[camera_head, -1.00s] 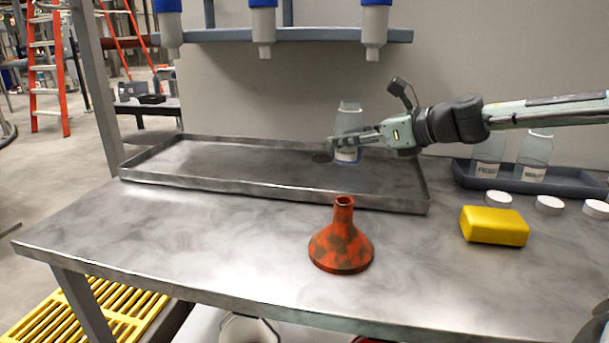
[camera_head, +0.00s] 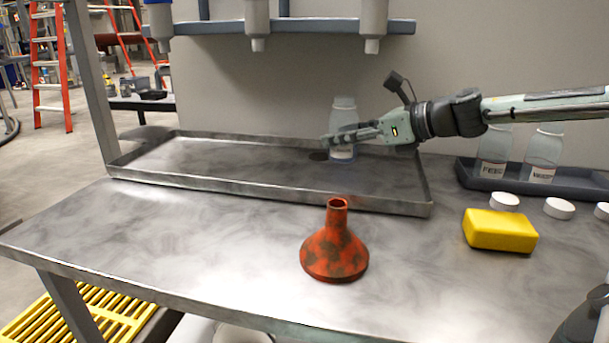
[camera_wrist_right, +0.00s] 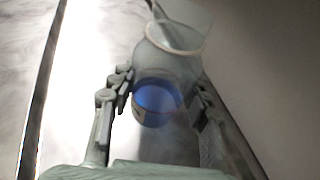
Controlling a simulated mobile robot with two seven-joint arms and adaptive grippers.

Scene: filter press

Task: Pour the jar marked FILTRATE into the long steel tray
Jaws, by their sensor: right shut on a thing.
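My right gripper (camera_head: 340,138) is shut on a clear jar (camera_head: 343,112) and holds it roughly upright. The jar is over the right part of the long steel tray (camera_head: 270,193), near the back; I cannot tell whether its base touches the tray. Its white label is too small to read. The right wrist view shows the jar (camera_wrist_right: 165,65) between the fingers of my right gripper (camera_wrist_right: 160,86), open-mouthed, with blue liquid low inside. My left gripper is out of view.
Two labelled jars (camera_head: 541,157) stand in a dark tray (camera_head: 510,188) at right, with white lids (camera_head: 558,208) in front. A yellow block (camera_head: 500,230) and an orange-red funnel (camera_head: 335,250) sit on the table. Bottles (camera_head: 257,25) hang from a rack above. The front left table is clear.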

